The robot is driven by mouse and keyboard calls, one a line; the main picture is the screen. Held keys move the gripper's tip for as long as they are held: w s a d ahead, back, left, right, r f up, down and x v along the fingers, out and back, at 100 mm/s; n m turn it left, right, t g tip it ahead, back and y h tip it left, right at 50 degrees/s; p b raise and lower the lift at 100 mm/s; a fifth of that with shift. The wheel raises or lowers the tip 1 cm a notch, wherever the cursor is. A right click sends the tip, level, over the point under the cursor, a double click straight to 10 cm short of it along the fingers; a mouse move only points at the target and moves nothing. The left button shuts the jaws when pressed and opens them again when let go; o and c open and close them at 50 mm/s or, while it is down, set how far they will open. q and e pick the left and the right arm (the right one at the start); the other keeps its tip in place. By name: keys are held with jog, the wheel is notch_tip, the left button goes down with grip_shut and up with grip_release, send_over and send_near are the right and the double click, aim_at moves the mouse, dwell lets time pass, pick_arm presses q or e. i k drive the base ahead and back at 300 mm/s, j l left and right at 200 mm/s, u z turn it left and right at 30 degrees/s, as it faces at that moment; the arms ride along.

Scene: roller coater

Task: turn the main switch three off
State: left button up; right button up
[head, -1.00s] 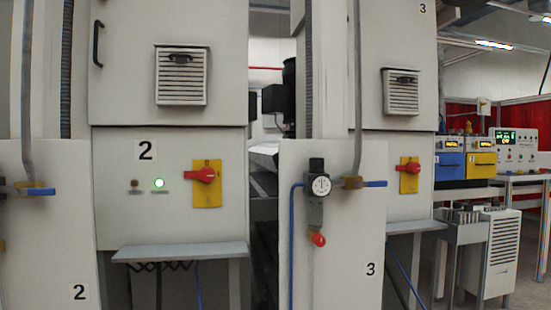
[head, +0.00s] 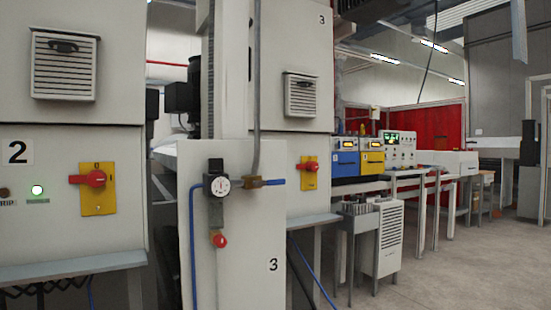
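The main switch three, a red rotary handle (head: 307,167) on a yellow plate (head: 310,180), sits on the front of the grey cabinet (head: 290,70) marked 3. The red handle points sideways to the left, roughly horizontal. The plate's small marks are too small to read at this distance. A similar red switch (head: 88,179) on a larger yellow plate (head: 98,198) is on cabinet 2, closer and to the left, with its handle also horizontal. Neither of my grippers shows in the head view.
A grey panel (head: 240,262) marked 3, with a pressure gauge (head: 221,184) and blue-handled valve (head: 277,182), stands in front of cabinet 3's left part. Blue and yellow units (head: 359,161) stand beyond. Open floor (head: 430,270) lies at the right.

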aim_at(311, 166)
jog(key=i+l+z, duration=0.15)
jog(key=i+l, duration=0.15)
jog(key=i, duration=0.15)
jog(key=i+l+z, duration=0.15)
jog(key=i+l, duration=0.15)
jog(key=i+l+z, duration=0.15)
jog(key=i, duration=0.4)
